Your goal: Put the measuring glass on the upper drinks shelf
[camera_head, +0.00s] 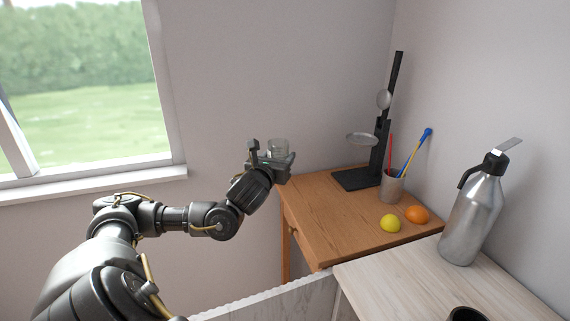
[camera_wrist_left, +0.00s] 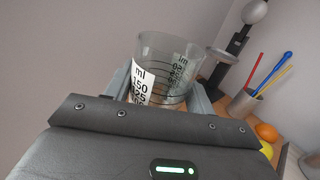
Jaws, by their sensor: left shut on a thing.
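The measuring glass (camera_head: 279,146) is a small clear cup. In the left wrist view it (camera_wrist_left: 168,68) shows dark ml markings and a white label. My left gripper (camera_head: 270,160) is shut on the measuring glass and holds it upright in the air, near the far left corner of the wooden table. In the left wrist view the glass sits between the two fingers (camera_wrist_left: 160,95). It looks empty. No drinks shelf can be made out in either view. My right gripper is not in view.
A wooden table (camera_head: 335,222) holds a black stand (camera_head: 357,180), a cup of sticks (camera_head: 391,188), a lemon (camera_head: 390,224) and an orange (camera_head: 417,214). A steel flask (camera_head: 470,220) stands on a pale counter (camera_head: 400,280). A window (camera_head: 85,85) is at left.

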